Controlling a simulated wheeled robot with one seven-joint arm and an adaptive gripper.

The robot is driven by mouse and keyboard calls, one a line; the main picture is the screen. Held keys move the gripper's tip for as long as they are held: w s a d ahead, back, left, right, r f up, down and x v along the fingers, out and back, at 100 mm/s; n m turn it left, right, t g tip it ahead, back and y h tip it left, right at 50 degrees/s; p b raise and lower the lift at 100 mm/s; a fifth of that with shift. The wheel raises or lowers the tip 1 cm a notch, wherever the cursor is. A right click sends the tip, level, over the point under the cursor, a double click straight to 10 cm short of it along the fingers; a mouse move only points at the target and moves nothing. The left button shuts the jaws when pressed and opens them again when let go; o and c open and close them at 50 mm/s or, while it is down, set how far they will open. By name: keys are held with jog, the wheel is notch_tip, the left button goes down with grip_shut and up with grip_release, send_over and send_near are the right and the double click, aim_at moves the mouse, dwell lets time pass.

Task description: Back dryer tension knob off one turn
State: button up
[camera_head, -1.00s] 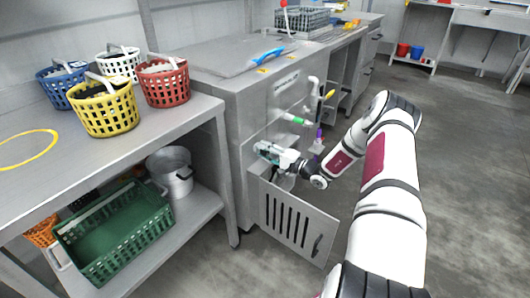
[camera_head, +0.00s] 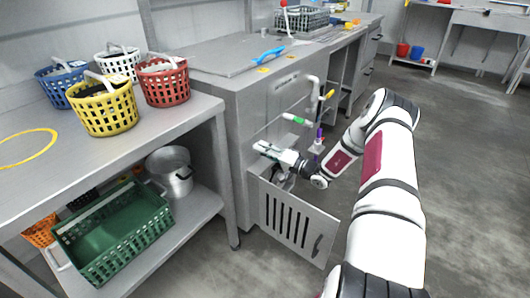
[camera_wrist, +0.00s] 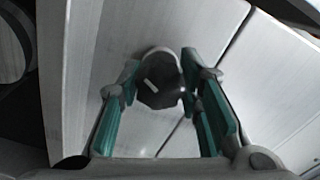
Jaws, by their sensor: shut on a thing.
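The black faceted knob (camera_wrist: 160,84) with a white mark shows in the wrist view, on a round pale base against a grey metal panel. The white mark is tilted. My gripper (camera_wrist: 160,72) has its two teal fingers on either side of the knob and is shut on it. In the head view my gripper (camera_head: 264,150) reaches the front of the steel dryer cabinet (camera_head: 262,112), above an open slotted door (camera_head: 291,222). The knob is hidden there by my gripper.
The open door stands just below my wrist. White pipes with a green-marked handle (camera_head: 297,119) and a yellow handle (camera_head: 329,95) are to the right. A bench with colored baskets (camera_head: 105,108) stands left. The floor at right is clear.

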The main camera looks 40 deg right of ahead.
jog(key=shift+f, duration=0.1)
jog(key=o, duration=1.2)
jog(key=shift+s, duration=0.1)
jog(key=v, duration=1.1)
jog(key=shift+s+d, duration=0.1)
jog(key=shift+s, duration=0.3)
